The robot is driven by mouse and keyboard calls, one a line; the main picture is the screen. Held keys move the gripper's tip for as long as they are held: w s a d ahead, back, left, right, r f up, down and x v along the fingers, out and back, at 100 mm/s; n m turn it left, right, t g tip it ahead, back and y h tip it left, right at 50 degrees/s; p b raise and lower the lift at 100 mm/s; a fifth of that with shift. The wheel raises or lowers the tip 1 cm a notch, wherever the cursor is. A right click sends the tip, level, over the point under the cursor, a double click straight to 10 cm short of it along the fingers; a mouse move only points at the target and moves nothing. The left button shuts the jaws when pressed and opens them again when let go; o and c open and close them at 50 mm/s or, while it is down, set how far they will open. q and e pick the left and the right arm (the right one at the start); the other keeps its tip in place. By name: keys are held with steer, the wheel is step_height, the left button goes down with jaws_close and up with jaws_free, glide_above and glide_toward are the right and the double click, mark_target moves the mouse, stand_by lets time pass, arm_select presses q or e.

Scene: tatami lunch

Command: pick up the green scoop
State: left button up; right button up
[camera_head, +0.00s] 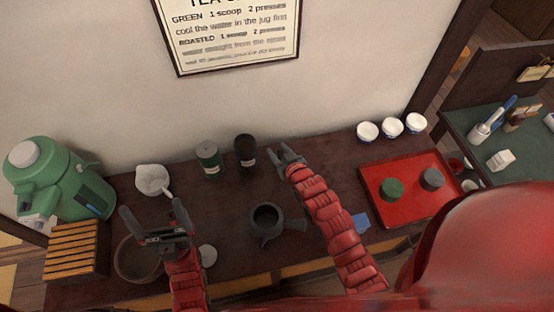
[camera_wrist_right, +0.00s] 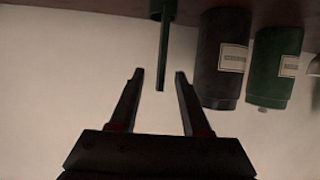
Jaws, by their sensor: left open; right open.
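A thin dark green stick, which looks like the green scoop's handle (camera_wrist_right: 165,45), shows in the right wrist view. Its end is between or just beyond the fingertips of my right gripper (camera_wrist_right: 159,76), and I cannot tell whether they touch. The rest of the scoop is cut off at the top edge. In the head view my right gripper (camera_head: 285,156) is open near the wall, right of the black canister (camera_head: 246,152); I cannot make out the scoop there. My left gripper (camera_head: 156,220) is open and empty above a dark bowl (camera_head: 132,268).
A green canister (camera_head: 208,160) stands left of the black one. A dark teapot (camera_head: 268,222) stands nearer the front. A white jug (camera_head: 151,179) and a green dispenser (camera_head: 60,180) are at left. A red tray (camera_head: 412,208) and white cups (camera_head: 391,127) are at right.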

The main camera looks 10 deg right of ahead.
steer(key=p+x, duration=0.1)
steer(key=x, duration=0.2)
steer(key=shift+w+f, duration=0.25)
steer(key=shift+w, duration=0.05)
steer(key=shift+c, duration=0.3)
jaws_close()
